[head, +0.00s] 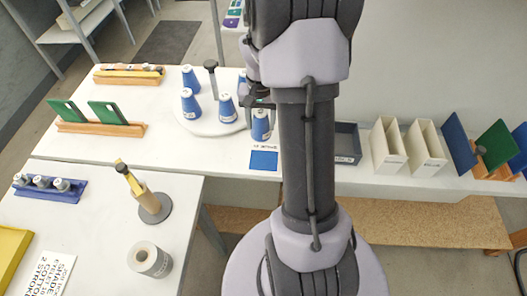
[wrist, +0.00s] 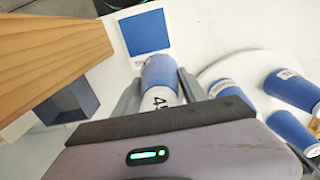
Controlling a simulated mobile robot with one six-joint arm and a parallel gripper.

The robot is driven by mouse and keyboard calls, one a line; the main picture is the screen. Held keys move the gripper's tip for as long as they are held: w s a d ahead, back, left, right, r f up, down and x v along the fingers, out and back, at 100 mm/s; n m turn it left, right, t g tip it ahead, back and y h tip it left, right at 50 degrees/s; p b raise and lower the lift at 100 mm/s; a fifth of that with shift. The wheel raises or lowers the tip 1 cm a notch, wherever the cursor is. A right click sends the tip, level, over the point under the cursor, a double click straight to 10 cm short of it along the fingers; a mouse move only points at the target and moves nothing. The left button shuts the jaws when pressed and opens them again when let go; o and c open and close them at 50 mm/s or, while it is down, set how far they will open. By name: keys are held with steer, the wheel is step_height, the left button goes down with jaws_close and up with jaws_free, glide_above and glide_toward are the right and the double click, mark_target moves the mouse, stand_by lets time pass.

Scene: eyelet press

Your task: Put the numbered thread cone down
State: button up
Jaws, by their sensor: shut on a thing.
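A blue thread cone (head: 261,126) with a white top is held in my gripper (head: 258,104), mostly hidden behind the arm in the head view. In the wrist view the cone (wrist: 160,75) sits between the two grey fingers (wrist: 160,92), with part of a number, starting with 4, on its white end. A blue square on a white card (head: 263,161) lies on the table just in front of the cone. In the wrist view the card (wrist: 145,32) is just beyond the cone's far end. I cannot tell whether the cone touches the table.
A white round stand (head: 215,127) left of my gripper bears several blue cones (head: 227,108) around a dark-topped post (head: 211,70). A dark grey bin (head: 347,143) and cream file boxes (head: 388,146) stand to the right. A wooden board (wrist: 45,55) fills the wrist view's upper left.

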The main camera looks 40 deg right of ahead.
steer(key=s+a+f+b, duration=0.2)
steer(key=s+f, duration=0.1)
steer(key=s+a+f+b, duration=0.1)
steer(key=s+a, duration=0.1)
steer(key=shift+s+f+b, duration=0.2)
steer(key=shift+f+b, duration=0.05)
steer(key=shift+b, duration=0.05)
steer(key=shift+r, duration=0.15)
steer(key=shift+w+f, duration=0.1)
steer(key=shift+f, duration=0.1)
steer(key=o, duration=1.4)
steer(key=shift+d, duration=0.1)
steer(key=shift+r, duration=0.15)
